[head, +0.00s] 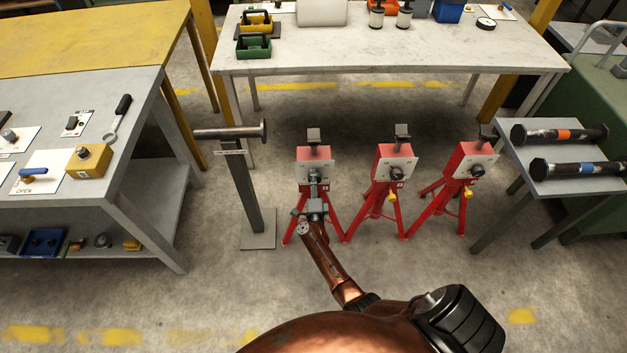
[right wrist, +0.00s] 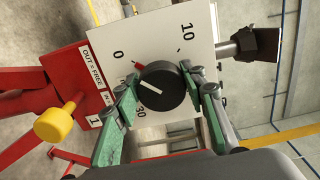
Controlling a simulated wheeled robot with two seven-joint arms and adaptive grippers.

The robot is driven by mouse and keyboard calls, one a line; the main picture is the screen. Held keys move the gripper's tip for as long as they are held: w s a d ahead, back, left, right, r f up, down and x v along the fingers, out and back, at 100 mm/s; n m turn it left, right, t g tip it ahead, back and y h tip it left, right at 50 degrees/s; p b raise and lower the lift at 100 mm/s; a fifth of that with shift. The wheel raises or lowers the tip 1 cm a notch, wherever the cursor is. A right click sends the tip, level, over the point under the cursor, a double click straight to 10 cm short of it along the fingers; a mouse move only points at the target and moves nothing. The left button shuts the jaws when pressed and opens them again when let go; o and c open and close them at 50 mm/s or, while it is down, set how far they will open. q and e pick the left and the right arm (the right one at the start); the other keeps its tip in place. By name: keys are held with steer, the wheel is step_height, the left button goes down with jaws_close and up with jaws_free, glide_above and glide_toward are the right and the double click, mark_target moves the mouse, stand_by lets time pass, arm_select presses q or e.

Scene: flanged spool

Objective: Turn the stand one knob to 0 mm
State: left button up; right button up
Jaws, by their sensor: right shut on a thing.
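Stand one (head: 315,153) is the left one of three red stands in the head view. Its white dial plate (right wrist: 112,42) in the right wrist view reads 0, 10 and 30, and a tag reads 1. The black knob (right wrist: 166,92) has a white line on its face. A small red mark at its edge lies on the side toward the 0. My right gripper (head: 314,180) is at this knob. In the right wrist view its green-padded fingers (right wrist: 163,106) are shut on the knob from both sides. My left gripper is not in view.
The yellow plunger (right wrist: 61,122) juts out beside the plate, near a label "OUT = FREE". Two more red stands (head: 395,160) stand to the right. A grey post with a bar (head: 230,133) stands close left. Dark flanged rods (head: 560,134) lie on the right table.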

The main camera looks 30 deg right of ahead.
steer(key=o, duration=1.2)
steer(key=v, duration=0.7)
steer(key=shift+s, duration=0.3)
steer(key=shift+a+f, duration=0.1)
steer(key=shift+a, duration=0.05)
